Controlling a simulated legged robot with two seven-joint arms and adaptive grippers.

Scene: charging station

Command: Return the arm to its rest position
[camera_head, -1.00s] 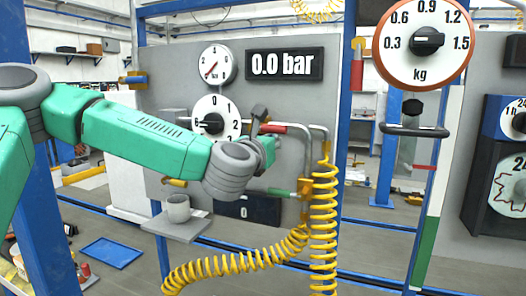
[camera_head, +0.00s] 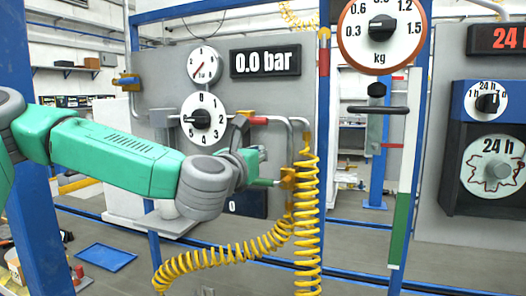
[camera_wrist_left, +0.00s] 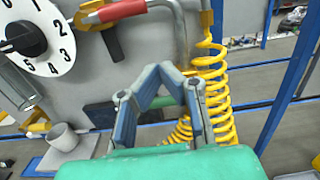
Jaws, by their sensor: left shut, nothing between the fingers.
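My left arm (camera_head: 125,155) is green and grey and reaches from the left across the front of the grey panel. My left gripper (camera_head: 258,153) is in front of the panel, by the pipes right of the numbered dial (camera_head: 203,118). In the wrist view the left gripper (camera_wrist_left: 160,70) has its blue-grey fingers meeting at the tips, with nothing between them. A red-handled pipe (camera_wrist_left: 118,12) is just beyond the tips, and I cannot tell the exact gap. My right gripper is not in view.
A yellow coiled hose (camera_head: 308,215) hangs close right of the gripper. A 0.0 bar display (camera_head: 265,63) and a kg dial (camera_head: 382,30) are above. Blue posts (camera_head: 38,150) flank the arm.

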